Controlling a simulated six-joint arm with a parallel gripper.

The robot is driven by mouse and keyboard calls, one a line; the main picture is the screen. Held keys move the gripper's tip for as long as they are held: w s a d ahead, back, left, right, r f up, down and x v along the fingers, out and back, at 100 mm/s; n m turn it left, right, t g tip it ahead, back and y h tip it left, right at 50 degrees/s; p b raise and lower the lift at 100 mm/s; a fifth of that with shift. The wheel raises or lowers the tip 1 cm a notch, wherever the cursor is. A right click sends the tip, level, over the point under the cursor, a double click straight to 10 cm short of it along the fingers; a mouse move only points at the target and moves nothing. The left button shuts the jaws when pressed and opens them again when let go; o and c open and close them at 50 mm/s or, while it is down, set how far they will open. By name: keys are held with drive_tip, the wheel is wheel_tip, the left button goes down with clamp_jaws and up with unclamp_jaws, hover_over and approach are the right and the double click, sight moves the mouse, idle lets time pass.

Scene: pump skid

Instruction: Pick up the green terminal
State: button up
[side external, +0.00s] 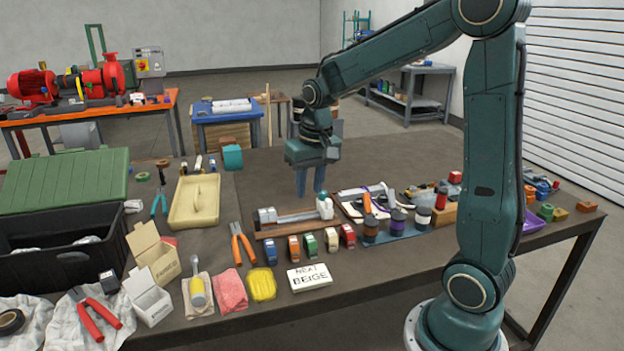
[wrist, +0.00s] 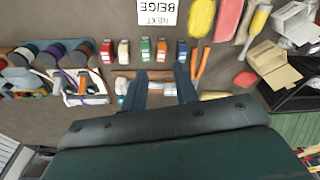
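The green terminal (side external: 310,244) is a small upright block in a row on the table, between an orange terminal (side external: 293,247) and a white one (side external: 331,240). In the wrist view the green terminal (wrist: 145,49) stands in the middle of the row, beyond my fingertips. My gripper (side external: 311,190) points down above the table, behind the row and apart from it. In the wrist view my gripper (wrist: 160,76) has its two blue fingers spread with nothing held between them.
A blue terminal (side external: 270,251) and a red one (side external: 348,236) end the row. A wooden rack with a grey tool (side external: 290,216) lies just behind it. Orange pliers (side external: 242,243) lie left. A white card lettered BEIGE (side external: 309,277) lies in front. Spools (side external: 397,222) stand right.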

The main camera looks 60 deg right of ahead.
sight(311, 239)
drive_tip(key=w+d+f+m+g, duration=0.1)
drive_tip(key=w+d+f+m, duration=0.1)
drive_tip(key=d+f, duration=0.5)
drive_tip(key=shift+w+d+f+g+y, duration=0.15)
drive_tip(key=shift+w+f+g+y, duration=0.15)
drive_tip(key=shift+w+f, duration=0.55)
drive_tip(key=shift+f, duration=4.3)
drive_tip(key=shift+f, duration=2.55)
drive_tip(key=c, duration=0.6)
